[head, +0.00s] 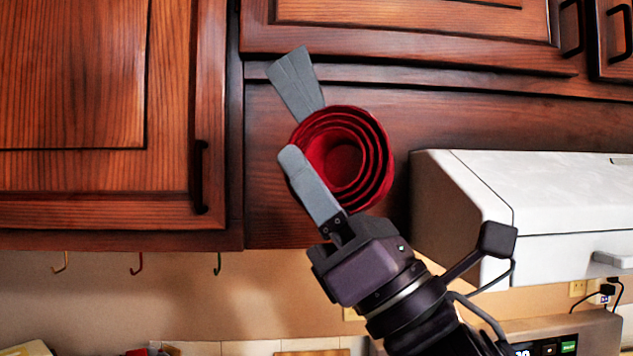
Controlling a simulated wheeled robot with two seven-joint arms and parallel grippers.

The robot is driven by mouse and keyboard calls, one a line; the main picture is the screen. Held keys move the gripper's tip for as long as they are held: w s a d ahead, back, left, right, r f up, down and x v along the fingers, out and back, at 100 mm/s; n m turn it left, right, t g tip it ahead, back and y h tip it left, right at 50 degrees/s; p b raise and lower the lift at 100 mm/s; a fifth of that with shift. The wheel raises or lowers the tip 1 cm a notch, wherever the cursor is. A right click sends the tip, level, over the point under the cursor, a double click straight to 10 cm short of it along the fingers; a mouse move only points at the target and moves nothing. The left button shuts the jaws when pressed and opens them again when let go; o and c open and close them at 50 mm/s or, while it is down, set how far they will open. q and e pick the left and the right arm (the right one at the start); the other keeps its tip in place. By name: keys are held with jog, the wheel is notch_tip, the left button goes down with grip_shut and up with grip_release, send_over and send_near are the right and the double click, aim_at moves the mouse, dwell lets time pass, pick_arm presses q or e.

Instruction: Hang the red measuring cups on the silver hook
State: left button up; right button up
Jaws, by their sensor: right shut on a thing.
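The red measuring cups (342,158) are nested in one another, their open side facing me. Their grey handles (296,86) point up and to the left. My right gripper (293,157) comes in from the lower right and is shut on the cups near their left side. One grey finger shows; the other is hidden. The cups are held up in front of the dark wood cabinets. Under the left cabinet hang a brass-coloured hook (60,263), a red hook (137,264) and a green hook (217,264). I see no silver hook. My left gripper is not in view.
The left cabinet door (75,85) has a black handle (201,176). A white range hood (540,195) juts out at the right, close to my right arm. Free wall (110,300) shows below the hooks. A power outlet (578,288) is at the right.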

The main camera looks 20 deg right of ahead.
jog(key=shift+w+d, duration=0.2)
jog(key=shift+w, duration=0.3)
jog(key=shift+w+d, duration=0.15)
jog(key=shift+w, duration=0.35)
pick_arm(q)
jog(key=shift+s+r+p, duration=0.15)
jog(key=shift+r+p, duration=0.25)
pick_arm(e)
jog(key=w+d+f, duration=0.1)
jog(key=w+d, duration=0.1)
jog(key=w, duration=0.5)
jog(key=shift+w+f, duration=0.2)
jog(key=shift+w, duration=0.2)
jog(key=shift+d, duration=0.1)
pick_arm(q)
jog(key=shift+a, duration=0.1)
pick_arm(e)
jog(key=o, duration=1.2)
